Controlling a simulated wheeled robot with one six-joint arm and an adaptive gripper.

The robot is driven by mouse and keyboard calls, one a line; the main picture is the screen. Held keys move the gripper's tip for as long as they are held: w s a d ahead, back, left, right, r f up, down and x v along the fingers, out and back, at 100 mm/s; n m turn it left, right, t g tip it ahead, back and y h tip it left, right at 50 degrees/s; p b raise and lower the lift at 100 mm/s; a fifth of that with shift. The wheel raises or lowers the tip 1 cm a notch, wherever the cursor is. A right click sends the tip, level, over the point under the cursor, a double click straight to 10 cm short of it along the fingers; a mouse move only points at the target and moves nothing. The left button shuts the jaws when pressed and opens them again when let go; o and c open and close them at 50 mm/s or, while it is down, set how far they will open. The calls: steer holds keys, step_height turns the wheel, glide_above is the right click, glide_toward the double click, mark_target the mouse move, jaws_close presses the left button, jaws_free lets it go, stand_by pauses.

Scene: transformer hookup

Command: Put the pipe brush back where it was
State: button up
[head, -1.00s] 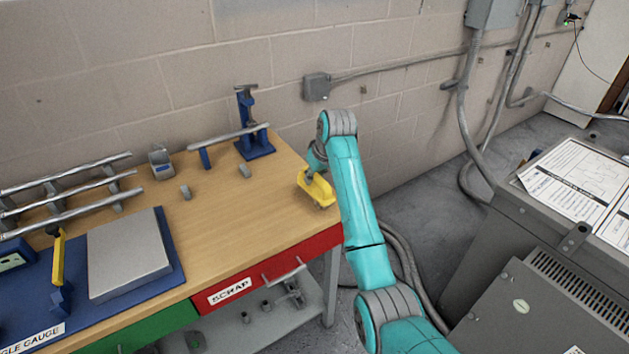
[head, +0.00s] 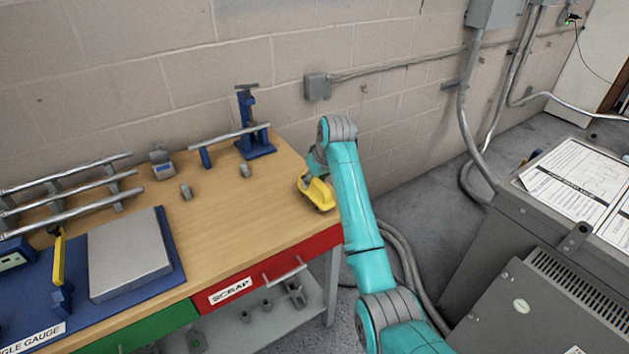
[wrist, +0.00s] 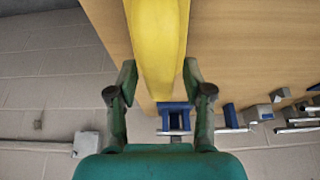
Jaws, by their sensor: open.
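A yellow rounded object (head: 320,194), which looks like the pipe brush, is at the right end of the wooden bench. No bristles can be made out. My gripper (head: 312,170) is right at it, partly hidden behind my arm. In the wrist view, the long yellow body (wrist: 158,45) runs from the top edge down between the two green fingers of my gripper (wrist: 157,82). The fingers are open, with a gap on each side of the yellow body. I cannot tell whether the brush rests fully on the bench top.
The bench (head: 235,225) has clear wood left of the brush. A blue stand (head: 255,140) with a grey pipe is behind. Small grey fittings (head: 186,192), a pipe rack (head: 70,195) and a grey plate (head: 130,255) lie left. A red SCRAP drawer (head: 270,270) is below.

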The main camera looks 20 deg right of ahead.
steer(key=v, duration=1.2)
steer(key=shift+d+f, duration=0.1)
steer(key=shift+d, duration=0.05)
